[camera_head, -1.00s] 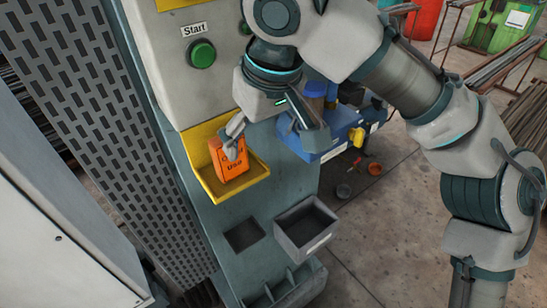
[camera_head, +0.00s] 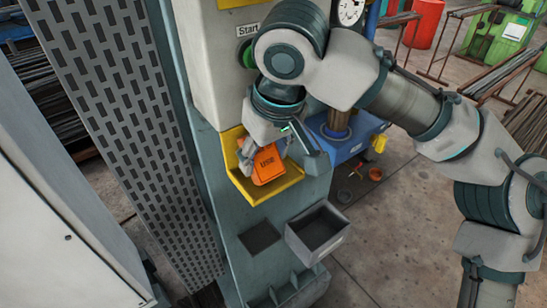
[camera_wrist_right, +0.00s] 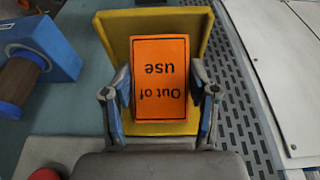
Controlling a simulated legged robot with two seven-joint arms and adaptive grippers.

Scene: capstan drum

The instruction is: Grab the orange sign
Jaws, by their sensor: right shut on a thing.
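The orange sign (camera_head: 267,165) is at the yellow tray (camera_head: 280,190) on the front of the machine. In the right wrist view the sign (camera_wrist_right: 160,80) reads "Out of use", upside down, with the yellow tray (camera_wrist_right: 153,20) behind and below it. My right gripper (camera_head: 268,155) reaches down to the sign from above. In the right wrist view its fingers (camera_wrist_right: 160,98) stand on both sides of the sign and are shut on it. Whether the sign still touches the tray cannot be told. My left gripper is not in view.
A green start button (camera_head: 246,54) sits above the tray, partly behind my right arm. An open grey bin (camera_head: 318,231) sticks out below right. A blue device (camera_head: 345,140) is to the right. A perforated panel (camera_head: 140,130) stands left.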

